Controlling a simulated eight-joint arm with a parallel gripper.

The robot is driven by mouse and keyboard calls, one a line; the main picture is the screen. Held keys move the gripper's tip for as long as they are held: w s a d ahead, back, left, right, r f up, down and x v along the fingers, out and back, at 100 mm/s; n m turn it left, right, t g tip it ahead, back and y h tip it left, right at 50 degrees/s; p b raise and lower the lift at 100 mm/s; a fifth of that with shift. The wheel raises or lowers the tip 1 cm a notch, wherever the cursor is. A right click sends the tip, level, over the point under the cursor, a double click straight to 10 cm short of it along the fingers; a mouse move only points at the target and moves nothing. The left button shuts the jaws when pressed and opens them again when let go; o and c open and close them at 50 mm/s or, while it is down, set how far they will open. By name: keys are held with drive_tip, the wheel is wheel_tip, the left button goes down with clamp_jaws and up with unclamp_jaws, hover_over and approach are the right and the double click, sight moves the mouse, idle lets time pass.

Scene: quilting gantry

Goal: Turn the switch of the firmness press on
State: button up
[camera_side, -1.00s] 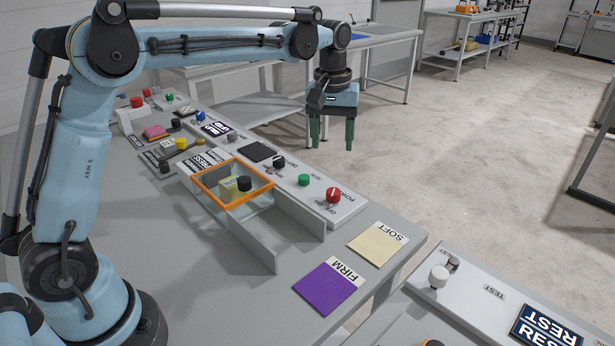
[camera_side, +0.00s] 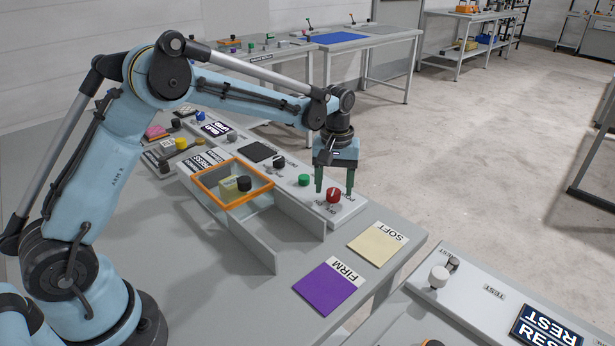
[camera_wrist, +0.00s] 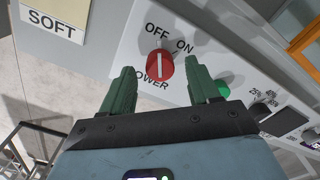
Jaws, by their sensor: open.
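The firmness press's power switch is a red round knob (camera_side: 333,195) near the front right end of the pale panel (camera_side: 349,208). It also shows in the wrist view as a red knob (camera_wrist: 160,66) with a white line, under the labels OFF and ON, with POWER printed below. The white line points between the two labels, nearer OFF. My gripper (camera_side: 335,190) is open, its green fingers pointing down, just above the knob. In the wrist view the open fingers (camera_wrist: 160,78) stand either side of the knob, apart from it.
A green button (camera_side: 304,180) and a black knob (camera_side: 279,162) sit along the same panel. An orange-framed bin (camera_side: 233,204) holds small pieces. A purple FIRM pad (camera_side: 325,290) and a cream SOFT pad (camera_side: 378,244) lie on the table in front.

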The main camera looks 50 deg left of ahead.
drive_tip(key=shift+f, duration=0.6)
drive_tip(key=c, duration=1)
drive_tip(key=shift+c, duration=0.2)
drive_tip(key=shift+m, duration=0.3)
drive_tip(key=m, duration=0.5)
drive_tip(key=shift+m, duration=0.3)
drive_tip(key=m, duration=0.5)
drive_tip(key=shift+m, duration=0.3)
drive_tip(key=o, duration=1)
